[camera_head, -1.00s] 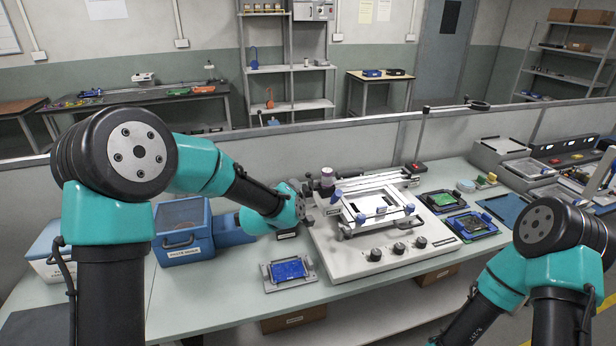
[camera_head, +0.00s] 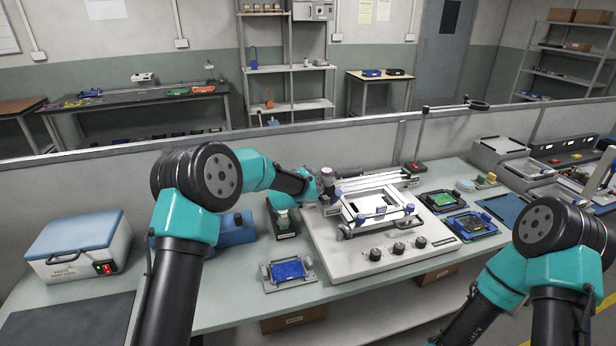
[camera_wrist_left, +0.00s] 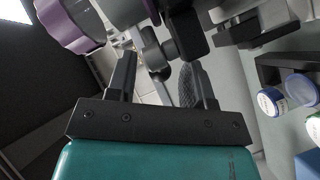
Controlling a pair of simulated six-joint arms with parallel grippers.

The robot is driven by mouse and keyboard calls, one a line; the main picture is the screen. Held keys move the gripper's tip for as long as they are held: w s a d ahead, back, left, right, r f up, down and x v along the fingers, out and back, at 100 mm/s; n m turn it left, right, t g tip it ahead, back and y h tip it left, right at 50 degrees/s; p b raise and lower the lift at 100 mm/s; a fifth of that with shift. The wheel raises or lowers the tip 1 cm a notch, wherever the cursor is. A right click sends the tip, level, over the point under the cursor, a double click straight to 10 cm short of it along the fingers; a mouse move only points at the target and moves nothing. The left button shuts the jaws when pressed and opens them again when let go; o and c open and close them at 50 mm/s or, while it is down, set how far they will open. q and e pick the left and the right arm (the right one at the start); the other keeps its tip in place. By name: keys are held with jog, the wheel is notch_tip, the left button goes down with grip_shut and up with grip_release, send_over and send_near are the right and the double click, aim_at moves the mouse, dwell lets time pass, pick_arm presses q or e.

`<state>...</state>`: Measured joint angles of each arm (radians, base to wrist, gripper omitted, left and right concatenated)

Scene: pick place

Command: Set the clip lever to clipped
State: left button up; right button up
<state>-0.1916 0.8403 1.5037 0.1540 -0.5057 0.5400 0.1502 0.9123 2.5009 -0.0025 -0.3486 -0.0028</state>
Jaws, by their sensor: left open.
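A pale printing machine (camera_head: 345,252) stands on the bench, with a white frame (camera_head: 352,216) raised on it. My left gripper (camera_head: 326,192) is at the machine's back left corner, beside a purple-grey round part (camera_head: 327,173). In the left wrist view, my left gripper (camera_wrist_left: 158,68) is open, its two black fingers apart. A small grey and black lever-like part (camera_wrist_left: 168,48) shows between and just beyond the fingertips; I cannot tell if it touches them. Whether this is the clip lever, and its setting, I cannot tell. My right gripper is out of view.
A blue board in a grey holder (camera_head: 288,271) lies left of the machine. A blue-lidded white box (camera_head: 78,250) stands at the left.

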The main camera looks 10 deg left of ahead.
pick_arm(q)
jog(key=shift+w+d+f, duration=0.1)
jog(key=shift+w+f, duration=0.05)
jog(key=shift+w, duration=0.5)
jog(key=shift+c, duration=0.3)
grip_shut()
jog(key=shift+w+d+m+g+h, duration=0.1)
jog(key=shift+d+m+g+h, duration=0.15)
jog(key=shift+m+h, duration=0.4)
jog(key=shift+w+d+m+g+h, duration=0.15)
jog(key=shift+m+g+h, duration=0.2)
jog(key=shift+h, duration=0.45)
jog(key=shift+w+d+m+g+h, duration=0.1)
jog(key=shift+d+m+g+h, duration=0.1)
jog(key=shift+m+h, duration=0.5)
jog(key=shift+o, duration=0.3)
grip_release()
jog(key=v, duration=1.7)
jog(key=shift+s+a, duration=0.15)
jog(key=shift+s, duration=0.05)
